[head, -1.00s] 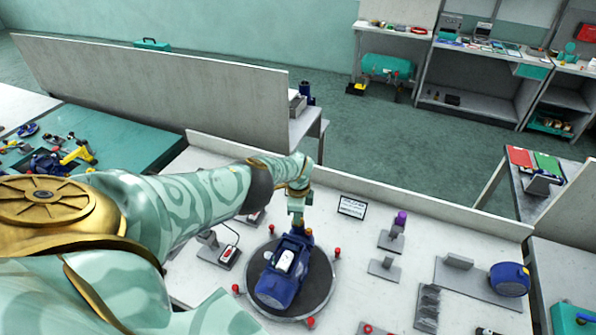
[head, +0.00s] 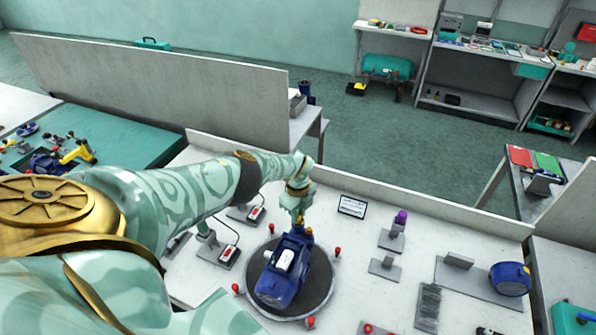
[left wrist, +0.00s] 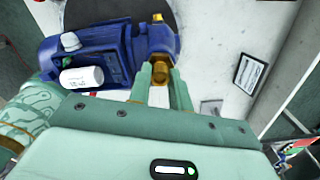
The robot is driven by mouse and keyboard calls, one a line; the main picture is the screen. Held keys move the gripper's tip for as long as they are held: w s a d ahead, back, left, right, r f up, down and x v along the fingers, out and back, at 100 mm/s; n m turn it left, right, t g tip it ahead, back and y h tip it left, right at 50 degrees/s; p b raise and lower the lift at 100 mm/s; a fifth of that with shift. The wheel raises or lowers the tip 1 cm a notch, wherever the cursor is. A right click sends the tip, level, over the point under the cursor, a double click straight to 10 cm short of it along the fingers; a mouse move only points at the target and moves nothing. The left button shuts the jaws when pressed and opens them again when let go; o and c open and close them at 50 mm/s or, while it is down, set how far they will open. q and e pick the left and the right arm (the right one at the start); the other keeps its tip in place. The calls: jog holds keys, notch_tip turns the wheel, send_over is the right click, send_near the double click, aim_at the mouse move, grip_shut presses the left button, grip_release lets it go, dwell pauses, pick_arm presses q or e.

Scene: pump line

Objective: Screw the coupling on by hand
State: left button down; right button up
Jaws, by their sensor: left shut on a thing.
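The blue pump (head: 281,280) with a white label box on top sits on the dark round turntable (head: 321,262) on the white bench; the pump also shows in the left wrist view (left wrist: 108,62). My left gripper (head: 299,218) comes down from above at the pump's far end. In the left wrist view, its two fingers (left wrist: 160,72) are closed around a brass coupling (left wrist: 160,74) beside the pump's end. Whether the coupling's thread is engaged is hidden. Another brass fitting (left wrist: 157,18) shows further along the pump's end. My right gripper is not in view.
Several red knobs (head: 337,252) ring the turntable. Grey stands (head: 384,268), one with a purple top (head: 401,218), are to the right. Wired red-and-white boxes (head: 228,255) lie to the left. A low wall borders the bench's back.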

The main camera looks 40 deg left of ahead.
pick_arm(q)
jog(key=c, duration=1.4)
grip_release()
jog(key=shift+o, duration=0.2)
jog(key=n, duration=0.3)
jog(key=shift+n, duration=2)
jog(key=n, duration=0.3)
jog(key=shift+n, duration=0.3)
